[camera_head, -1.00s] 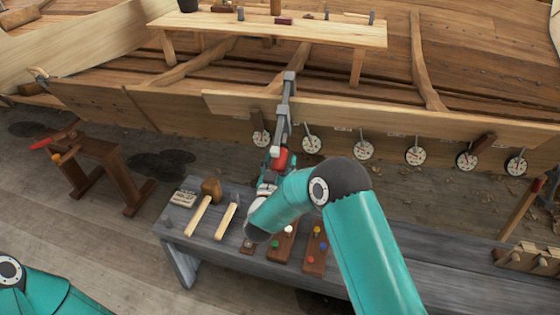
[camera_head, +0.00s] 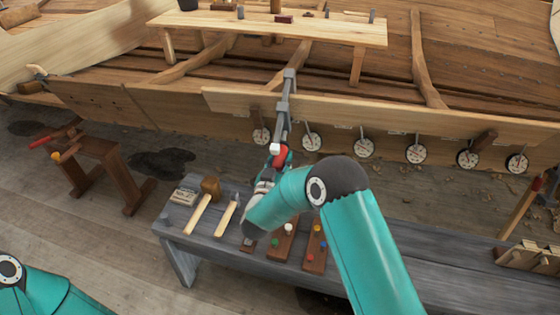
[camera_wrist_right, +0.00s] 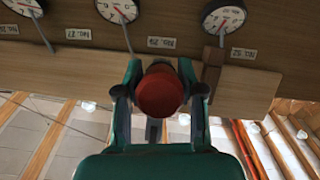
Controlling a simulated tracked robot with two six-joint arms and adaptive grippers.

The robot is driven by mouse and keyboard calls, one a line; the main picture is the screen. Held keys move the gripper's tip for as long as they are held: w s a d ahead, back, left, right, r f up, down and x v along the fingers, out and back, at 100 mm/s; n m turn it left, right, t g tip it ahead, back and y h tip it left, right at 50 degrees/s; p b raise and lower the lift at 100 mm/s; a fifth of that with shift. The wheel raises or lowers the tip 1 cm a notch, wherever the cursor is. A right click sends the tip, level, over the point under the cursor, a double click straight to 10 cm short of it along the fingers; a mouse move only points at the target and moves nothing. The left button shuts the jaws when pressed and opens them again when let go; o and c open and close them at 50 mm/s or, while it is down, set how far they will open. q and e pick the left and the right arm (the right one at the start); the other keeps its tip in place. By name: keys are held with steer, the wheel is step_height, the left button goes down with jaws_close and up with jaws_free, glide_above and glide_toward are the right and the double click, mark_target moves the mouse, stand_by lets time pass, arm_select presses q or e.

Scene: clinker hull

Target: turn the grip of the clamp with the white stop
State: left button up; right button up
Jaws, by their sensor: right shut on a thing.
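A grey clamp (camera_head: 285,100) hangs over the top edge of the hull plank, its bar running down the plank's face. A white piece, seemingly its stop, (camera_head: 275,149) shows near its lower end. The clamp's red grip (camera_head: 281,158) is just below and partly hidden by my right gripper (camera_head: 270,172). In the right wrist view, the round end of the red grip (camera_wrist_right: 161,92) sits between both fingers of my right gripper (camera_wrist_right: 160,88), which is shut on it. My left gripper is out of view; only part of my left arm shows at the lower left.
Several round dials (camera_head: 364,148) hang in a row along the plank. A grey bench (camera_head: 180,222) below holds mallets (camera_head: 205,206) and wooden blocks with coloured pegs (camera_head: 315,246). A sawhorse (camera_head: 95,160) stands at left.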

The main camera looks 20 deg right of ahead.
steer(key=n+g+h+b, duration=0.1)
steer(key=n+h+b, duration=0.1)
steer(key=shift+h, duration=0.3)
steer(key=shift+r+n+g+h+b, duration=0.1)
steer(key=shift+n+g+h+b, duration=0.4)
steer(key=shift+n+h, duration=0.4)
steer(key=shift+r, duration=0.1)
steer(key=o, duration=1.1)
steer(key=shift+o, duration=0.2)
steer(key=v, duration=1.2)
steer(key=shift+f, duration=0.3)
steer(key=shift+w, duration=0.1)
